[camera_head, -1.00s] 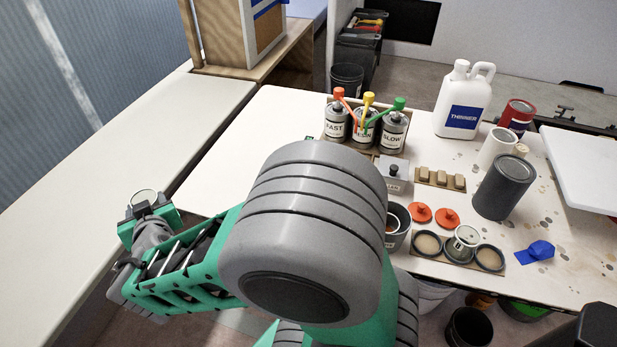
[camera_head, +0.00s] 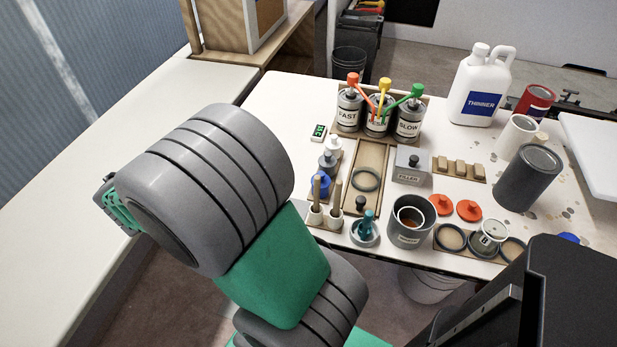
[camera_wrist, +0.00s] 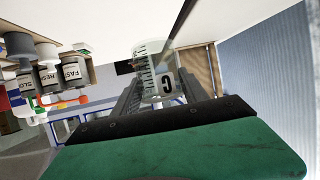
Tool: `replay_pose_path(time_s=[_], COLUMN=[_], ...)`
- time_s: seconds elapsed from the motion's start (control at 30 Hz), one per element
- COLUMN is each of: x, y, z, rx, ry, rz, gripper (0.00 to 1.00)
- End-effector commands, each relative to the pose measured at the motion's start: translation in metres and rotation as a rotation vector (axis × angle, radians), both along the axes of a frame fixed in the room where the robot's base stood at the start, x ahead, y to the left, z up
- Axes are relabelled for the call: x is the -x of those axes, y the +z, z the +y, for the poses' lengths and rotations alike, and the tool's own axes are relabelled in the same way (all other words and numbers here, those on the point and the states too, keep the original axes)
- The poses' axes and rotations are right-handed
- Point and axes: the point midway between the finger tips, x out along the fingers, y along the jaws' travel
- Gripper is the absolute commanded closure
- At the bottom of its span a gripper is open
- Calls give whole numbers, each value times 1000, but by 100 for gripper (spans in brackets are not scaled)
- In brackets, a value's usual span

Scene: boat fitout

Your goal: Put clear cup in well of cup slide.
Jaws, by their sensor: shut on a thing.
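In the head view my gripper is mostly hidden behind my arm at the far left, and the cup cannot be made out there. A long wooden tray with a dark ring in it, which looks like the cup slide (camera_head: 353,197), lies on the table right of my arm. The ring (camera_head: 368,180) looks empty.
Left of the tray stand small bottles and a brush holder (camera_head: 326,216). Behind it are the FAST can (camera_head: 348,112) and SLOW can (camera_head: 409,121) with coloured pumps. A grey pot (camera_head: 410,229) and a filler box (camera_head: 411,165) stand to its right. The left bench (camera_head: 130,115) looks clear.

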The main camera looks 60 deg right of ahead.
Motion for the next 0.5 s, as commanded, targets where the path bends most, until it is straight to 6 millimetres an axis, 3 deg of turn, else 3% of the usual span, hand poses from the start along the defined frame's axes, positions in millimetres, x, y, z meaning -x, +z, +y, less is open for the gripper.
replay_pose_path(time_s=[0.03,0.2,0.33,0.5], x=[23,119,202,295], y=[-2,0,1,1], z=[-32,-117,-158,-180], rx=[0,-1,-1,-1], ry=[-113,-501,-790,-1105], rz=[0,1,0,0], gripper=[87,87,87,87])
